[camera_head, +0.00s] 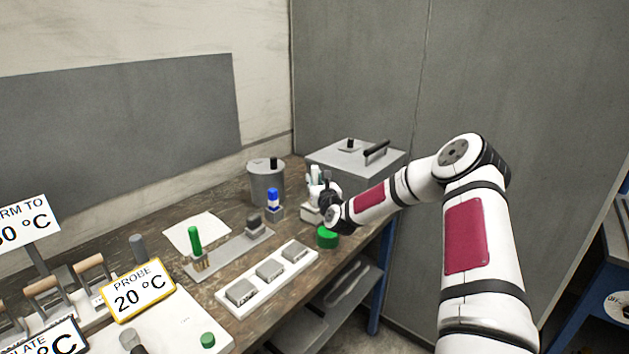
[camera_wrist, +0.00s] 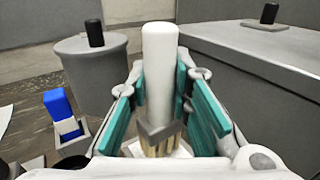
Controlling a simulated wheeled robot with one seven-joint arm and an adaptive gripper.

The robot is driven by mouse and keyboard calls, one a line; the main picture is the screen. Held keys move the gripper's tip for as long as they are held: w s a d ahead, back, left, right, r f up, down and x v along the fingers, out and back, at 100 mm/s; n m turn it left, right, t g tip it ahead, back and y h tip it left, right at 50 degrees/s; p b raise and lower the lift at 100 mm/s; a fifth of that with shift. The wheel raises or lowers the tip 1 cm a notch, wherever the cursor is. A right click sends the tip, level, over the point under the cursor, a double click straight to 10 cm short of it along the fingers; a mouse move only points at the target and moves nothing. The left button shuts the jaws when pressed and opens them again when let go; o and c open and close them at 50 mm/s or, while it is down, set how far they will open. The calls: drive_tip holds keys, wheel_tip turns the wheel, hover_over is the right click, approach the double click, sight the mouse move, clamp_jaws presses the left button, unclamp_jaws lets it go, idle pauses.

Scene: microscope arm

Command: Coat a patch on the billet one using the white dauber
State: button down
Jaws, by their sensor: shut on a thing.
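The white dauber (camera_wrist: 160,75) stands upright between the teal finger pads of my gripper (camera_wrist: 160,95) in the wrist view. My gripper is shut on it. Tan bristles or pegs show at its lower end; what is beneath is mostly hidden. In the head view my gripper (camera_head: 318,192) is at the far right end of the bench, largely hidden by its own wrist. Three grey billets (camera_head: 240,291) (camera_head: 269,270) (camera_head: 294,252) lie in a row on a white tray (camera_head: 262,297), apart from my gripper. Their labels are too small to read, so I cannot tell which is one.
A green dauber (camera_head: 195,240) stands on a grey strip left of the billets. A blue-topped item (camera_head: 272,196) in a holder also shows in the wrist view (camera_wrist: 57,105). A grey pot (camera_head: 266,184) and a large lidded box (camera_head: 352,160) stand behind. A green round item (camera_head: 327,238) is near the bench edge.

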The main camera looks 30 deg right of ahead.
sight(315, 166)
drive_tip(key=shift+f, duration=0.55)
idle(1.0)
drive_tip(key=shift+r, duration=0.1)
drive_tip(key=shift+r+p, duration=1.1)
drive_tip(key=shift+r, duration=2.35)
